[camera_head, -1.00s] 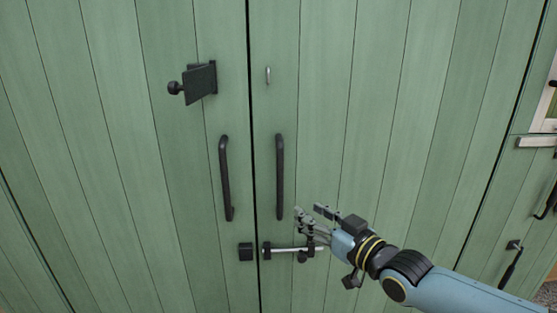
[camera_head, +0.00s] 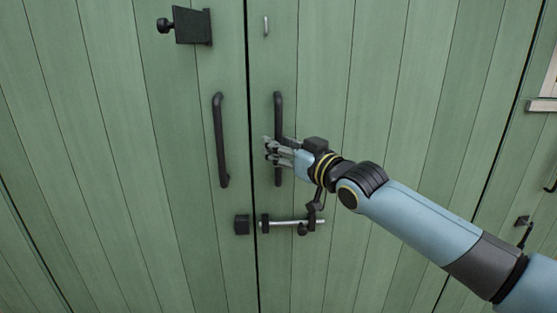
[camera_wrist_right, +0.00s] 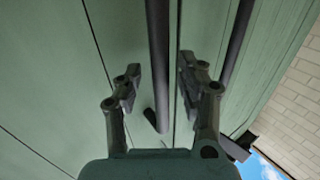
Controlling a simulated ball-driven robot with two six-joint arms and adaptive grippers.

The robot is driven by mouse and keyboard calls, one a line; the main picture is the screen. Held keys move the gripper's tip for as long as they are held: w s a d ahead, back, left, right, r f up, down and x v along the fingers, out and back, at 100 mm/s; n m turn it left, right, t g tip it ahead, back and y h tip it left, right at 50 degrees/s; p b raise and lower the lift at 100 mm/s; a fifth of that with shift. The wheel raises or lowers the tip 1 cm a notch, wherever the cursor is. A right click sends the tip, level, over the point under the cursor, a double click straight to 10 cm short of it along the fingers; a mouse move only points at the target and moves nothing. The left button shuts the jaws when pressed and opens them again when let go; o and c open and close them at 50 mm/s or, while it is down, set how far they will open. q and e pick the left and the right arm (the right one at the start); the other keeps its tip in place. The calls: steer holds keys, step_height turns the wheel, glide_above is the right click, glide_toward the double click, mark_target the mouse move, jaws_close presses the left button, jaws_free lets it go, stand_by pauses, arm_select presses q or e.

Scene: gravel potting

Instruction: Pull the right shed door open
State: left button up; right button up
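The right shed door (camera_head: 350,90) is green planked and flush with the left door (camera_head: 110,150), a narrow dark seam between them. Its black vertical bar handle (camera_head: 278,108) stands right of the seam. My right gripper (camera_head: 268,150) is at the lower half of this handle. In the right wrist view, my right gripper (camera_wrist_right: 158,82) is open, its fingers on either side of the handle (camera_wrist_right: 158,40). Contact with the bar cannot be told. My left gripper is out of view.
The left door's handle (camera_head: 220,140) is close by, left of the seam. A sliding bolt (camera_head: 290,222) sits below the right handle, apart from its keeper (camera_head: 241,224). A black hasp (camera_head: 192,25) stands swung out on the left door, away from the staple (camera_head: 266,26).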

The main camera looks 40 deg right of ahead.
steer(key=shift+w, duration=0.4)
jaws_close()
steer(key=shift+w+a, duration=0.1)
steer(key=shift+a, duration=0.05)
stand_by(0.4)
